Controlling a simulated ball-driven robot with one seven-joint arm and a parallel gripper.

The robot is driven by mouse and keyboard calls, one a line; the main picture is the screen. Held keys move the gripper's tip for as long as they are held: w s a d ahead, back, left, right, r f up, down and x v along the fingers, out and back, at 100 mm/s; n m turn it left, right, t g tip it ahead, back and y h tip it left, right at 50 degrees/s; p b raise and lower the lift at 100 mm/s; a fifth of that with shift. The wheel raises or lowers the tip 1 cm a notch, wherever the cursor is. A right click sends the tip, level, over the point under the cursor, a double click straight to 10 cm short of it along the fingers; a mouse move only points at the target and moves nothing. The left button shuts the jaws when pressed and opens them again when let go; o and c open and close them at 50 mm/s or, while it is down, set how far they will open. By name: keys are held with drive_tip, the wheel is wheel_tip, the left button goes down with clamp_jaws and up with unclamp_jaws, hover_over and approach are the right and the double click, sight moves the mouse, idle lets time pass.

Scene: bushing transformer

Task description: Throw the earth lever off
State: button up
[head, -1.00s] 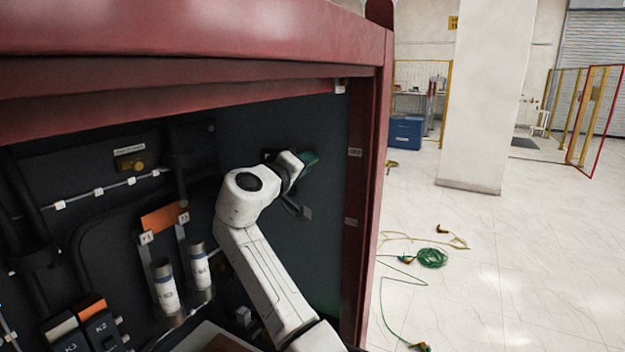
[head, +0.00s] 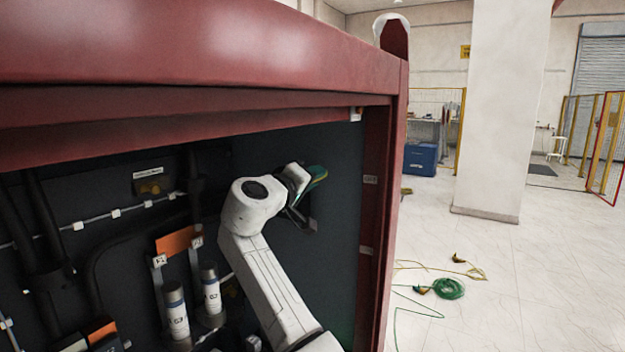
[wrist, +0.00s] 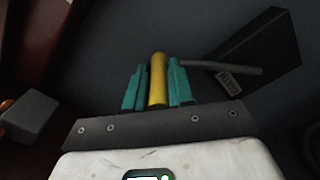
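The earth lever shows in the wrist view as a yellow handle (wrist: 157,82) with a grey rod running right from near its far end to a dark box (wrist: 255,60) with a small label. In the head view my gripper (head: 317,174) is against the dark back wall in the right part of the red cabinet. The lever itself is mostly hidden there by my gripper and wrist.
The red cabinet's right post (head: 385,200) stands just right of my arm. Several insulators, including a grey cylinder (head: 212,290), and an orange plate (head: 178,241) are left of my arm. A grey block (wrist: 30,117) shows at left in the wrist view. Green cable (head: 447,288) lies on the floor outside.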

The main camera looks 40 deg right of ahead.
drive_tip(key=o, duration=0.5)
drive_tip(key=shift+r, duration=0.1)
drive_tip(key=shift+c, duration=0.2)
drive_tip(key=b+v, duration=0.3)
drive_tip(key=v, duration=0.8)
